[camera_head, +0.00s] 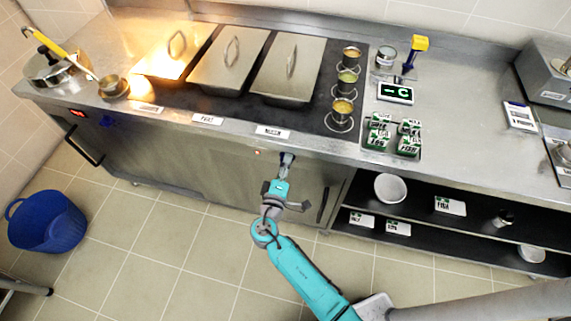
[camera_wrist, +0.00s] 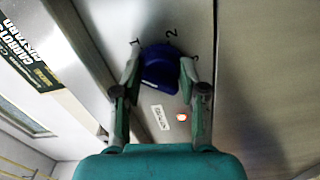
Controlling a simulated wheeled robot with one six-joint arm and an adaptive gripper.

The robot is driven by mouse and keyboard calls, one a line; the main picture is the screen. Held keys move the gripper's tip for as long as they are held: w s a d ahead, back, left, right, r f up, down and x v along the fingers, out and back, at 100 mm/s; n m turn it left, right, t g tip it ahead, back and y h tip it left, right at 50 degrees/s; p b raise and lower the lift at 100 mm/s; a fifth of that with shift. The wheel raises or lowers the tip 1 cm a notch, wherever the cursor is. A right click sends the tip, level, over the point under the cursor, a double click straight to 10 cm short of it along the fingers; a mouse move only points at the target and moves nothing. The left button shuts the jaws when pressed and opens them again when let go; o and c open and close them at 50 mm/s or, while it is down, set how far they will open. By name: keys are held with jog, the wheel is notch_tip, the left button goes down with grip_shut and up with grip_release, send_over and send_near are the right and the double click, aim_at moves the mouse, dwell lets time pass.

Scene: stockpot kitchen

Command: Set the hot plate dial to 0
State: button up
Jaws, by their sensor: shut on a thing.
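The blue dial (camera_wrist: 160,72) is on the steel front panel in the wrist view. The digits 1 and 2 show beside its rim; I see no 0, and I cannot tell which mark the dial points to. My gripper (camera_wrist: 161,62) is shut on the dial, one finger on each side. A small red light (camera_wrist: 183,117) glows beside a white label (camera_wrist: 160,117) near the dial. In the head view my gripper (camera_head: 287,158) is at the counter's front panel, below the pans, and mostly hides the dial.
Lidded pans (camera_head: 228,60) and small food pots (camera_head: 342,110) stand on the counter. Another blue knob (camera_head: 107,121) is at the far left of the front. An open shelf (camera_head: 420,209) is to the right of my gripper, and a blue bucket (camera_head: 47,222) stands on the floor at left.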

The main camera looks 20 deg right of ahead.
jog(key=n, duration=0.4)
jog(key=shift+n, duration=2.2)
jog(key=o, duration=1.1)
jog(key=shift+o, duration=0.2)
jog(key=shift+a, duration=0.1)
jog(key=v, duration=1.1)
jog(key=shift+s+a, duration=0.2)
jog(key=shift+s, duration=0.15)
